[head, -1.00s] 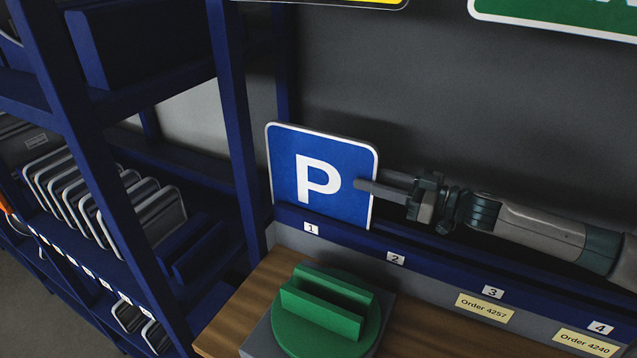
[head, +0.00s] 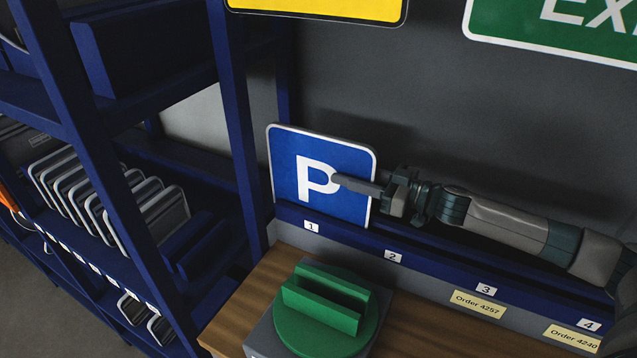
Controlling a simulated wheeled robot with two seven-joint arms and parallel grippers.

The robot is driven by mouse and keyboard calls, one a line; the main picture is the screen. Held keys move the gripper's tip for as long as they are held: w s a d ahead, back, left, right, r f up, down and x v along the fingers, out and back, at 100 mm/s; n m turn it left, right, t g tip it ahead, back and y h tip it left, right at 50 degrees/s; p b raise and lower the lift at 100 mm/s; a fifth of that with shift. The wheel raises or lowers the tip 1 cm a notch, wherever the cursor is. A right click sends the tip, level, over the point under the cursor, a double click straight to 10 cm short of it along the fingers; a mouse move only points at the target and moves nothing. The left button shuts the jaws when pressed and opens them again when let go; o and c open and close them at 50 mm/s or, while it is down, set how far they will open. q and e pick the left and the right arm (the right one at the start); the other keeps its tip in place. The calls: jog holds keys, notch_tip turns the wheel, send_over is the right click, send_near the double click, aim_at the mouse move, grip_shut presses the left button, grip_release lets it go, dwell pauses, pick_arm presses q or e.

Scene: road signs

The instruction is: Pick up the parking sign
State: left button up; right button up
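The parking sign (head: 322,205), a blue square with a white P and a white border, stands nearly upright in the blue rack rail at slot 1 in the head view. My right gripper (head: 357,184) comes in from the right at the sign's right edge. One finger lies across the sign's face, its tip over the P. The other finger is hidden, apparently behind the sign. I cannot tell whether the fingers touch the sign or have closed on it. My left gripper is not in view.
A green slotted holder (head: 325,310) stands on the wooden table (head: 240,305) in front of the rail. A yellow sign (head: 320,8) and a green EXIT sign (head: 560,30) hang above. A blue shelf (head: 240,130) with several signs stands at left.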

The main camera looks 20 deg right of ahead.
grip_shut()
jog(key=shift+r, duration=0.1)
dwell(1.2)
